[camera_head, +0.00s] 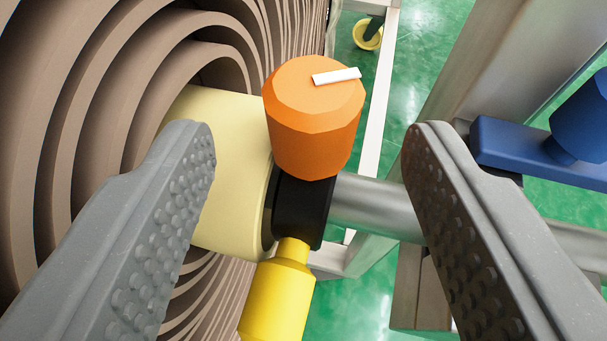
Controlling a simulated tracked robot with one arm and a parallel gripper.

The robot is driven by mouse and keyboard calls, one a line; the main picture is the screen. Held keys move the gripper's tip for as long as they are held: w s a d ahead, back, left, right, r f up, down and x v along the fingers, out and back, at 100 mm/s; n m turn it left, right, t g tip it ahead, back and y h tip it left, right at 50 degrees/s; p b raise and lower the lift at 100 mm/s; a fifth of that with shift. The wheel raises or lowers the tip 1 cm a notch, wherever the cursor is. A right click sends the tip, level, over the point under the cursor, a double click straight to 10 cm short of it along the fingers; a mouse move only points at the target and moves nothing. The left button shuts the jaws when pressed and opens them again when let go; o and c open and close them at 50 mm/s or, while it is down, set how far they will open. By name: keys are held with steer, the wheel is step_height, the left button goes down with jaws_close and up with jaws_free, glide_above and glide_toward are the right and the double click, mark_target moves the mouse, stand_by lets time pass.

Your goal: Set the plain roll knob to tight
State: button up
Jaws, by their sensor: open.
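An orange knob (313,125) with a faceted side stands near the middle of the view. A white marker bar (337,76) on its top points to the right and slightly up. The knob sits on a black collar (300,209) around a metal shaft (375,207). My gripper (308,150) is open, with one grey studded finger to the left of the knob and one to the right. Neither finger appears to touch the knob. I see no tight or loose marking.
A large brown layered roll (75,110) with a cream core (225,150) fills the left. A yellow handle-like part (276,300) hangs below the collar. A blue bracket (530,150) and grey frame post (500,70) stand at right. The floor (350,308) is green.

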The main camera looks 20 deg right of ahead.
steer(key=b+v, duration=0.2)
steer(key=v, duration=0.4)
steer(key=shift+a, duration=0.15)
steer(key=b, duration=0.2)
steer(key=s+b, duration=0.1)
steer(key=b, duration=0.1)
steer(key=shift+a+r, duration=0.1)
steer(key=shift+a, duration=0.1)
steer(key=b+v, duration=0.1)
steer(key=b, duration=0.4)
steer(key=shift+s+r, duration=0.15)
steer(key=shift+s, duration=0.2)
steer(key=shift+r, duration=0.1)
steer(key=shift+s, duration=0.1)
